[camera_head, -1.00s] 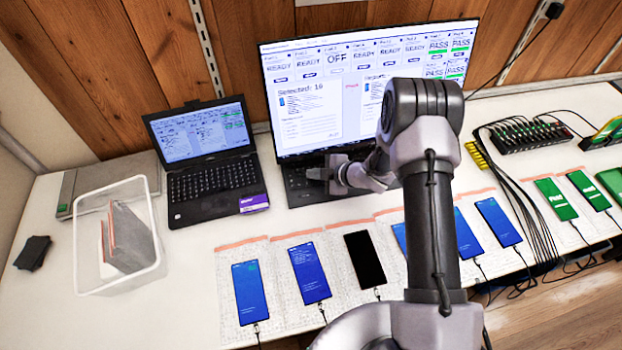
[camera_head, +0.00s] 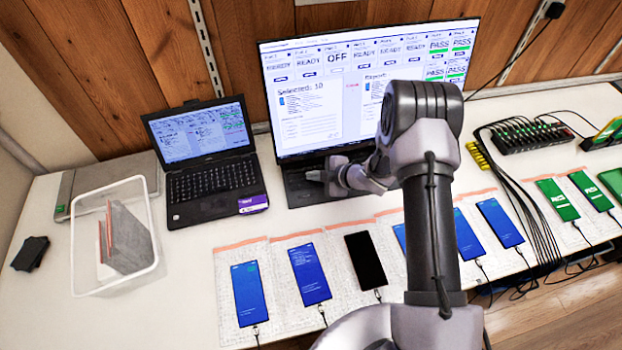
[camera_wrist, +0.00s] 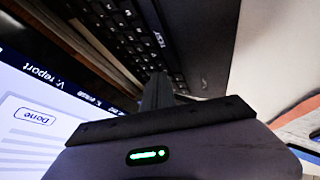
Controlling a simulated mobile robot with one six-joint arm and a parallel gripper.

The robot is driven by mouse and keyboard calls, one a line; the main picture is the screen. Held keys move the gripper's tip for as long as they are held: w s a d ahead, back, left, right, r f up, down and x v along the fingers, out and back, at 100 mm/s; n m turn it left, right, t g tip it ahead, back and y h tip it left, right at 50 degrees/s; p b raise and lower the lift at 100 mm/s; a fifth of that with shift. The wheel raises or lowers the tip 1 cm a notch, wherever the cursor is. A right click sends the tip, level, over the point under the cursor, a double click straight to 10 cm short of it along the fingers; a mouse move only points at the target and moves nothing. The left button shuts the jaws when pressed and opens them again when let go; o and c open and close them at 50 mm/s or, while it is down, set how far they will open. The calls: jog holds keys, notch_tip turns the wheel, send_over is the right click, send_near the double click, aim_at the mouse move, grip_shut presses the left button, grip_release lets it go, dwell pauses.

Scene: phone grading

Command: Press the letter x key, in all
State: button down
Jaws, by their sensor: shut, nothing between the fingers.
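The large laptop's keyboard (camera_wrist: 125,35) shows in the wrist view as rows of black keys. I cannot make out the letter x key there or in the head view. My gripper (camera_wrist: 157,88) is shut and empty, its dark fingertips at or just above the keys. I cannot tell whether they touch a key. In the head view my gripper (camera_head: 316,175) is over the left part of this laptop's dark keyboard deck (camera_head: 298,189), and my arm hides much of the deck. The large laptop's screen (camera_head: 310,115) is lit with a grading page.
A smaller laptop (camera_head: 213,182) stands open to the left. A clear bin (camera_head: 80,284) is at the far left. Several phones, including a black one (camera_head: 366,260), lie on pads along the front edge. A cabled hub (camera_head: 530,137) stands at the right.

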aim_at(315, 183)
jog(key=shift+r, duration=0.1)
jog(key=shift+s+r+p, duration=0.1)
jog(key=shift+r+p, duration=0.45)
jog(key=shift+r, duration=0.15)
jog(key=r+p, duration=0.2)
jog(key=r, duration=0.1)
jog(key=r+p, duration=0.1)
jog(key=r, duration=0.1)
jog(key=shift+s+p, duration=0.25)
jog(key=shift+p, duration=0.05)
jog(key=shift+f, duration=0.1)
dwell(0.5)
